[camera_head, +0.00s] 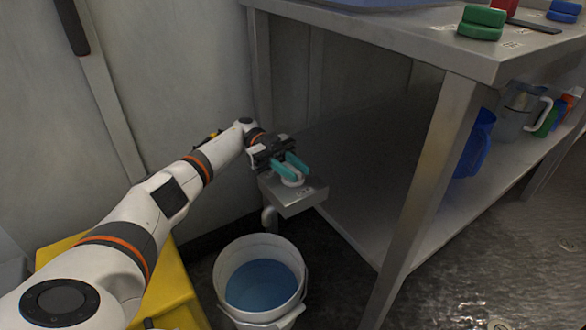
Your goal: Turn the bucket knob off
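The knob (293,183) is a small white fitting on top of a grey metal box (300,202) beside the table leg. A pipe runs down from the box toward a white bucket (225,290) with blue liquid inside. My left gripper (298,173) reaches the knob from above and behind. Its two teal fingers are apart, with their tips at the knob and hiding part of it. I cannot tell whether they press on it. The knob's exact turn is hard to read. My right gripper is not in view.
Jugs sit on the shelf, and green lids (481,23) on top. A yellow object (170,285) is under my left arm. The wet floor at right is open.

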